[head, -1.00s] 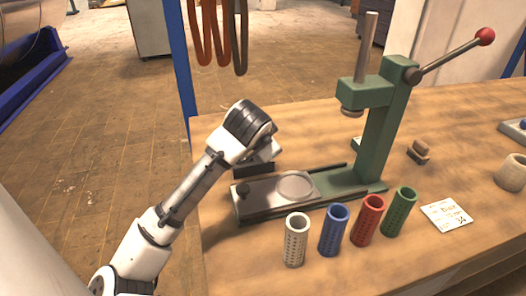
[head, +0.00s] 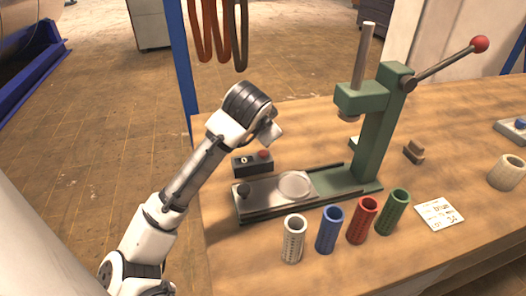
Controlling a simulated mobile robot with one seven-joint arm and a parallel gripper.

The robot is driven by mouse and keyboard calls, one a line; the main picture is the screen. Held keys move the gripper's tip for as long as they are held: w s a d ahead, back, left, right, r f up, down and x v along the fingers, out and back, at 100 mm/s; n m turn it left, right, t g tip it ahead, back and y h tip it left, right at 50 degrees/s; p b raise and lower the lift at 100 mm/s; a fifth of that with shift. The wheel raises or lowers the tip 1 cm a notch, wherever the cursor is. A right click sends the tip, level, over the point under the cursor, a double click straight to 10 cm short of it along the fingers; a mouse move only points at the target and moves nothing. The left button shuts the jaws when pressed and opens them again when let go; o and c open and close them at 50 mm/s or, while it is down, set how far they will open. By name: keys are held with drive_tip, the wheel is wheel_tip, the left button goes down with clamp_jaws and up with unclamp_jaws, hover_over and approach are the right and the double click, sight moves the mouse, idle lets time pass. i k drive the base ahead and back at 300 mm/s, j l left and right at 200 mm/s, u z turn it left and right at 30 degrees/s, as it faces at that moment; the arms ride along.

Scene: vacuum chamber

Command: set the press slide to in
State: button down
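The press (head: 378,130) is green, with a raised ram and a red-balled lever, and stands on the bench. My gripper (head: 272,133) is above and behind the slide, apart from the knob. Its fingers are not clearly shown, so I cannot tell whether it is open.
A dark control box (head: 252,164) with a red button sits behind the slide. White (head: 293,238), blue (head: 329,230), red (head: 362,220) and green (head: 392,212) perforated cylinders stand in front of it. A label card (head: 439,214) lies to the right. Hoses (head: 216,35) hang behind.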

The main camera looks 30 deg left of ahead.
sight(290, 187)
drive_tip(key=k+l, duration=0.3)
drive_tip(key=k, duration=0.15)
drive_tip(key=k+l, duration=0.3)
drive_tip(key=k, duration=0.15)
